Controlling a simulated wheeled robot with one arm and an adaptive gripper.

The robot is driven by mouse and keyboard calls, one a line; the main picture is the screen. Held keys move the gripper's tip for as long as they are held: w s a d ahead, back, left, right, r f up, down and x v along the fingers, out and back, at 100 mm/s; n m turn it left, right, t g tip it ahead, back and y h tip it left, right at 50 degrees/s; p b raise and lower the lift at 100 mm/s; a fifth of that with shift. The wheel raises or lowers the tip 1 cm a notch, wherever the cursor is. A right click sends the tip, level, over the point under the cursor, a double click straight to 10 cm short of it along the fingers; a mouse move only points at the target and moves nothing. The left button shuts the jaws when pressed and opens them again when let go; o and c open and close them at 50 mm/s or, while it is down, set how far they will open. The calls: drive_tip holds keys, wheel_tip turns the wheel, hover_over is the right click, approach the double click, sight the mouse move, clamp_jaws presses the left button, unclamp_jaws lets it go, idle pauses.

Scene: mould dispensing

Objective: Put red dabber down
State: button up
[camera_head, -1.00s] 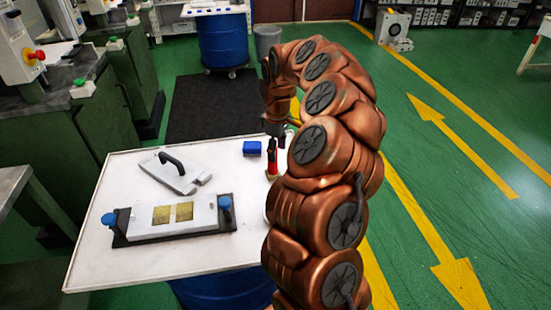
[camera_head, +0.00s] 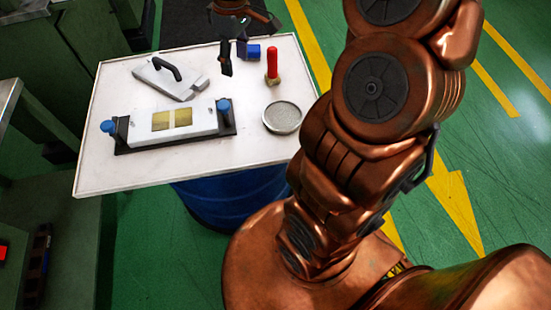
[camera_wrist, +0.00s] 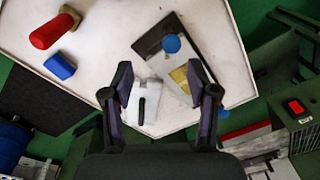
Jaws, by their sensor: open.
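The red dabber (camera_head: 272,63) stands upright on the white table (camera_head: 110,166), on a brass-coloured base, near the table's far right side. It also shows in the wrist view (camera_wrist: 50,32) at the upper left, outside my fingers. My gripper (camera_head: 235,62) is open and empty, left of the dabber and apart from it, above the table's far part. Its two dark fingers are spread in the wrist view (camera_wrist: 159,88), with the table and the plate with a handle below them.
A blue block (camera_head: 254,52) lies just left of the dabber. A round metal dish (camera_head: 282,117) sits in front of it. A grey plate with a black handle (camera_head: 180,84) and a mould with gold inserts (camera_head: 188,134) between blue knobs occupy the table's left and middle.

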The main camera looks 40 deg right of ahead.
drive_tip(key=s+a+f+m+g, duration=0.1)
drive_tip(key=s+a+m, duration=0.2)
drive_tip(key=s, duration=0.9)
drive_tip(key=s+a+f+m+g, duration=0.1)
drive_tip(key=s+a, duration=0.3)
drive_tip(key=s, duration=0.9)
drive_tip(key=shift+s+a+f+m+h, duration=0.25)
drive_tip(key=shift+a+f+m+h, duration=0.15)
drive_tip(key=shift+f+m, duration=0.45)
drive_tip(key=shift+r, duration=0.1)
